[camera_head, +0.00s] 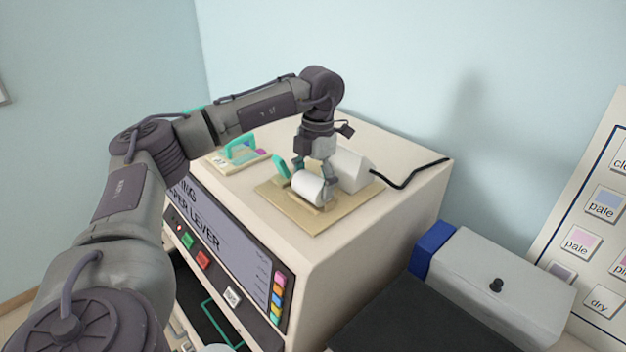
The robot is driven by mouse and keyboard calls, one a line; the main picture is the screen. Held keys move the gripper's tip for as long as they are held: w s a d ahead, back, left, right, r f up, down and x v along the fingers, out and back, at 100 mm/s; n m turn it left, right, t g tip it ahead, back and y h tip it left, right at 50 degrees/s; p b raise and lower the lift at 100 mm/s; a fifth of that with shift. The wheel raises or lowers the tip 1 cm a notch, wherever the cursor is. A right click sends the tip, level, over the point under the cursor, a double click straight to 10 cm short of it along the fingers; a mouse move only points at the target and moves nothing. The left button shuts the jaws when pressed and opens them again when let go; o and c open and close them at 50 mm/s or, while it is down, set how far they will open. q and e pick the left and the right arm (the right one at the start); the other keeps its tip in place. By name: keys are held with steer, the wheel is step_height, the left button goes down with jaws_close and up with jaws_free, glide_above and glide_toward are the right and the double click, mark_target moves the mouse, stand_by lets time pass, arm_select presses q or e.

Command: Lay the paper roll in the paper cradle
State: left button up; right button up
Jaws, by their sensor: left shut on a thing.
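The white paper roll (307,188) is on top of the beige machine, over a tan base plate (290,218). My left gripper (314,178) reaches down from above and is shut on the paper roll. The paper cradle seems to be the fitting on this plate, with a white sloped block (351,168) behind the roll and a teal lever (281,168) to its left. The roll lies on its side. I cannot tell whether it rests in the cradle or is held just above it. My right gripper is not in view.
The machine (385,200) has a front panel with a screen (222,230) and coloured buttons. A teal-handled item (240,150) sits at its back left. A black cable (405,178) runs off right. A grey box with a blue end (500,285) stands at lower right, near a colour chart (600,215).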

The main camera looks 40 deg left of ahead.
arm_select(q)
steer(key=shift+f, duration=0.1)
steer(key=o, duration=1.2)
steer(key=shift+d, duration=0.1)
